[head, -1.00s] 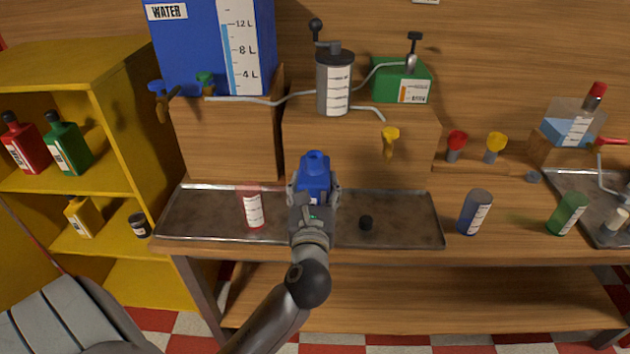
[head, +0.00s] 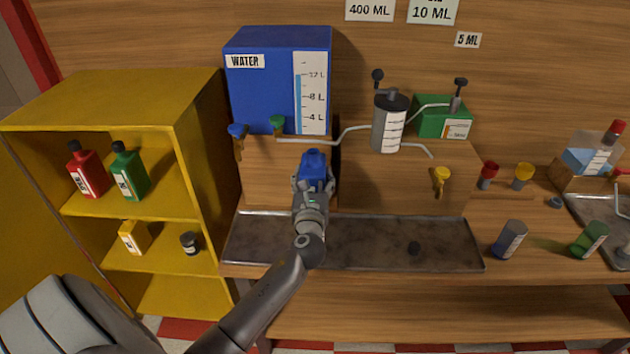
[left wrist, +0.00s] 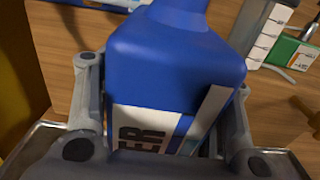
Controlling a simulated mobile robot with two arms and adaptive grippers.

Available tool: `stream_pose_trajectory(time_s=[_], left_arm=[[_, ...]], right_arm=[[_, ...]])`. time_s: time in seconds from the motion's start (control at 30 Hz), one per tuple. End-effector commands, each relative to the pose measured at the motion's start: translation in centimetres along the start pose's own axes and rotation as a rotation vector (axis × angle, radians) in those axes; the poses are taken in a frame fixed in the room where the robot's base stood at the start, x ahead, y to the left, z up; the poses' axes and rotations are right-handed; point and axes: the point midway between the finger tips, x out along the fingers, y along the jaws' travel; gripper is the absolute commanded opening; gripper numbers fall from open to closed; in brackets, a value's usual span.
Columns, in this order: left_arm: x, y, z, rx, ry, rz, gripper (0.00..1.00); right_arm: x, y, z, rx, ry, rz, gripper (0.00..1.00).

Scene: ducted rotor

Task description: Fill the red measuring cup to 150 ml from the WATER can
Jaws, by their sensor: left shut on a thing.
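My left gripper (head: 313,185) is shut on a small blue can (head: 314,162), held above the tray. The can's contents do not show. The red measuring cup does not show now; the spot where it stood on the left part of the tray is behind my left gripper and forearm. My right gripper is not in view.
A large blue WATER tank (head: 260,95) stands behind on a wooden block. A grey cylinder (head: 388,125) and green box (head: 432,122) stand right. A yellow shelf (head: 150,90) is left.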

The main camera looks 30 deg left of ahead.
Motion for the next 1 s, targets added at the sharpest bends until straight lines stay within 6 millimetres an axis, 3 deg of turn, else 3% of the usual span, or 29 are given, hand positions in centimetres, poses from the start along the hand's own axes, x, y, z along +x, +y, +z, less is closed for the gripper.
stream_pose_trajectory(time_s=[0.03, 0.27, 1.0], left_arm=[[0.4, 0.0, 0.7, -0.001, -0.004, -0.002, 0.06], [0.8, 0.4, 0.1, 0.013, -0.001, -0.001, 0.06], [0.8, 2.4, -4.0, 0.264, -0.001, -0.001, 0.06]], right_arm=[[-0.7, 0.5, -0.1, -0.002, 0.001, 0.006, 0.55], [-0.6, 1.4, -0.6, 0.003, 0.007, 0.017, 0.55], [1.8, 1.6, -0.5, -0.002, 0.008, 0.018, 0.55]])
